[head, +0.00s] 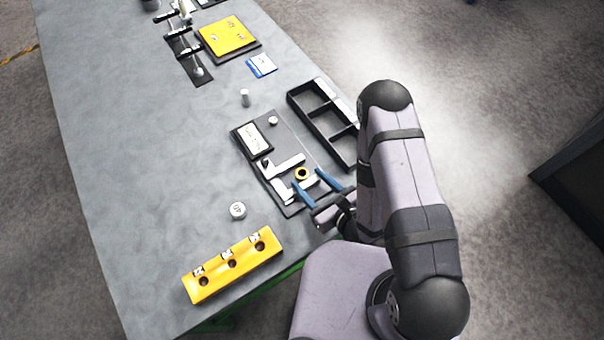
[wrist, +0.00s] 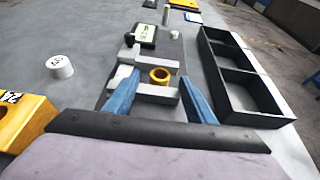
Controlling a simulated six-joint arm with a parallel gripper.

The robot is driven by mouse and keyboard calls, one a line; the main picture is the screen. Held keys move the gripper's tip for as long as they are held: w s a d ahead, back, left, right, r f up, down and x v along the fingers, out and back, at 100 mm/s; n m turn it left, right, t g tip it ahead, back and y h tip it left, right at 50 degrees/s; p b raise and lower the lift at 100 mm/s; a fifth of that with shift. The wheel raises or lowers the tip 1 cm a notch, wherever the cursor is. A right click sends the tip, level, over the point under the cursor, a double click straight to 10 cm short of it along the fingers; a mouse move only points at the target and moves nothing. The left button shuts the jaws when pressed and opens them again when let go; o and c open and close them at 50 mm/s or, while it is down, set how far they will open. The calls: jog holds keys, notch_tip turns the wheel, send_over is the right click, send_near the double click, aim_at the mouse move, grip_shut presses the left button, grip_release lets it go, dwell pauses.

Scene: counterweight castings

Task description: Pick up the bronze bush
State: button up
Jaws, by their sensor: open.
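The bronze bush (head: 302,173) is a small yellow-gold ring with a dark hole. It lies on the dark board (head: 290,137) beside the pale blocks (head: 284,165). In the wrist view the bush (wrist: 159,76) sits upright-facing between two pale bars, ahead of my jaws. My gripper (head: 310,181) has two blue fingers spread apart, near the board's front end. In the wrist view my gripper (wrist: 158,90) is open, with one finger on each side of the bush and nothing held. I cannot tell how high the fingertips are above the board.
A black three-compartment tray (head: 318,108) stands right of the board. A yellow block with holes (head: 232,264) and a white numbered cylinder (head: 238,210) are at the left front. A small upright cylinder (head: 245,97) stands behind the board. The left of the table is clear.

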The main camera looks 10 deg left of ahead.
aim_at(301, 171)
jog(key=shift+b+x, duration=0.5)
jog(key=shift+x, duration=2)
grip_shut()
jog(key=shift+r, duration=0.25)
jog(key=shift+w+r+b, duration=0.1)
jog(key=shift+r+b, duration=0.35)
jog(key=shift+r, duration=1)
notch_tip(301, 171, up, 5)
jog(key=shift+f+p, duration=0.15)
jog(key=shift+p, duration=1.1)
jog(key=shift+r+p, duration=1)
